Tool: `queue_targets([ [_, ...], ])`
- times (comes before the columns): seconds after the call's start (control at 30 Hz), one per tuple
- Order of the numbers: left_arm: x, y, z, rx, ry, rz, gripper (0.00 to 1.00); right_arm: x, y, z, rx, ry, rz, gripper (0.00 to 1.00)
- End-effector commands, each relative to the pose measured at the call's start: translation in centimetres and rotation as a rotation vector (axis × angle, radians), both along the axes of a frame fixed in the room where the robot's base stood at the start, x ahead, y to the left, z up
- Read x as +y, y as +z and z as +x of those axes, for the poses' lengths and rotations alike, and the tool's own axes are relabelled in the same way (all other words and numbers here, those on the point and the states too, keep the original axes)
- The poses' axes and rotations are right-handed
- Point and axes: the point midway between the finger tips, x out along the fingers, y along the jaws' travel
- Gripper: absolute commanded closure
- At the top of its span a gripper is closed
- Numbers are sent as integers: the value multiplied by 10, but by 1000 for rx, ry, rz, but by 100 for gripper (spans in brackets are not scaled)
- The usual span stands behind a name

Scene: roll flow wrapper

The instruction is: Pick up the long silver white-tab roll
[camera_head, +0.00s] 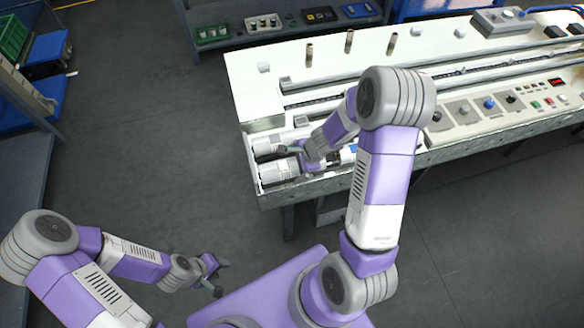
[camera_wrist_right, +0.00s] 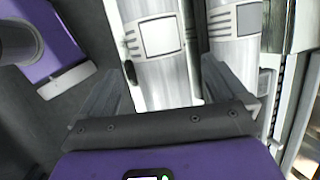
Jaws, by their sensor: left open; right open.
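In the right wrist view, a silver roll with a white square tab (camera_wrist_right: 160,38) lies in line with the gap between my right gripper's fingers (camera_wrist_right: 163,92). A second silver roll with a grey tab (camera_wrist_right: 248,18) lies beside it to the right, outside the right finger. In the head view, the nearer roll (camera_head: 278,170) and the farther roll (camera_head: 267,145) lie at the machine's left end. My right gripper (camera_head: 296,160) is open over them, hiding part of both. Contact cannot be told. My left gripper (camera_head: 219,278) is open and empty, low at the left.
The long white wrapper machine (camera_head: 258,92) has upright metal posts (camera_head: 349,42) and a control panel (camera_head: 490,112). A shelf with small devices (camera_head: 264,23) stands behind it. A rack with a green crate (camera_head: 12,38) is at far left. The floor between is clear.

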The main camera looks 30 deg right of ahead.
Motion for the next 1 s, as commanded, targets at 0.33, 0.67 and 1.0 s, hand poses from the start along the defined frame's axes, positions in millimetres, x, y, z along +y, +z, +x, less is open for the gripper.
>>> queue_targets([
  [0.33, 0, -13, 0, -1, 0, 0, 57, 5, -21, 8, 0, 0, -2, 1],
  [0.67, 0, -13, 0, -1, 0, 0, 57, 5, -20, 8, 0, 1, -1, 35],
  [1.0, 0, -13, 0, -1, 0, 0, 57, 5, -20, 8, 0, 0, -1, 87],
])
